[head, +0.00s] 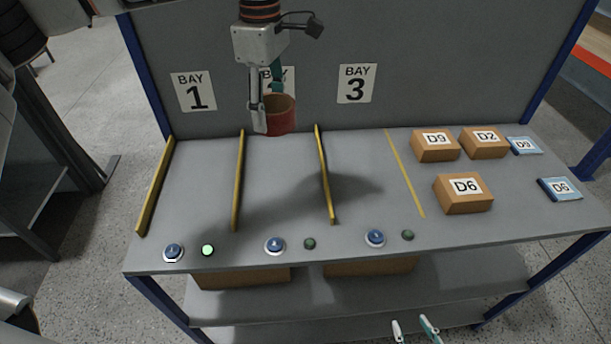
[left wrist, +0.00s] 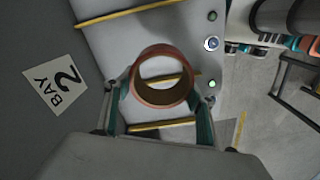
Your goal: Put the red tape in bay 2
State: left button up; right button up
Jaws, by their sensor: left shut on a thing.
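The red tape (head: 284,116) is a hollow roll held up near the back panel, over the back of bay 2, between two yellow dividers. My left gripper (head: 266,112) is shut on it; in the left wrist view the fingers (left wrist: 160,110) flank the tape (left wrist: 163,101) on both sides and its open ring shows. The bay 2 sign (left wrist: 56,87) shows in the left wrist view; my left gripper partly covers it in the head view. Bay 2's floor (head: 285,185) looks bare. My right gripper (head: 414,329) is at the bottom edge, its fingers apart and empty.
Yellow dividers (head: 238,182) and (head: 325,175) bound bay 2. Blue buttons (head: 275,246) and lamps line the front; the lamp by bay 1 (head: 208,251) glows green. Boxes, including D6 (head: 463,195), and blue packets (head: 560,189) lie at the right.

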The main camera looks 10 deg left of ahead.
aim_at(279, 188)
pick_arm(q)
notch_tip(279, 188, down, 20)
jog(key=shift+d+p, duration=0.1)
jog(key=shift+p, duration=0.2)
dwell(0.3)
jog(key=shift+f, duration=0.2)
jog(key=o, duration=1.1)
jog(key=shift+r, duration=0.1)
notch_tip(279, 188, up, 12)
jog(key=shift+r+b, duration=0.1)
jog(key=shift+b, duration=0.3)
